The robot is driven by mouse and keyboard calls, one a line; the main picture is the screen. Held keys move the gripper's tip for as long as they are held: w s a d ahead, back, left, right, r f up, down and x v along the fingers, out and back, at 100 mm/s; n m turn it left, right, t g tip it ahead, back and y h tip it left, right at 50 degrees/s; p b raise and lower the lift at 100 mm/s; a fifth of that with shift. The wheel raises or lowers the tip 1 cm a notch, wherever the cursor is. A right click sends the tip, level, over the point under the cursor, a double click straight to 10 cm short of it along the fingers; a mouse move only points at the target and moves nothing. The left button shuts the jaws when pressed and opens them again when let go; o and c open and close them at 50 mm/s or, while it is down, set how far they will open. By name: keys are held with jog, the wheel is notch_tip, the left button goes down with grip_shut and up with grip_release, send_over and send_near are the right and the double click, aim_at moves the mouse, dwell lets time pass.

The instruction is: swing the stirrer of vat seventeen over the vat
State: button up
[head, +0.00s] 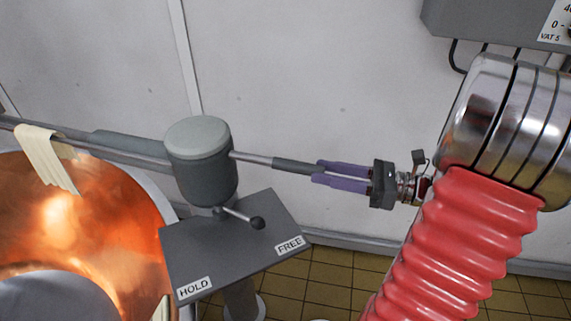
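The stirrer's grey drum-shaped head (202,165) stands on a post at the right of a copper vat (110,225). A grey bar (130,144) runs left from the head, across the vat's far side. A rod with a dark grey grip (293,166) sticks out to the right. My gripper (316,173) has its two purple fingers on either side of the grip's end, closed on it. A small lever with a black knob (258,223) below the head points toward the FREE label (289,246), away from the HOLD label (194,288). No vat seventeen marking shows.
A pale cloth (45,155) hangs over the bar at the left. A grey box (490,20) with cables and a VAT 5 label, partly cut off, is on the wall. Tiled floor (330,280) shows right of the post. The white wall is close behind.

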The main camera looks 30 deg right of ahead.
aim_at(286, 164)
jog(key=x, duration=1)
jog(key=shift+c, duration=0.4)
grip_shut()
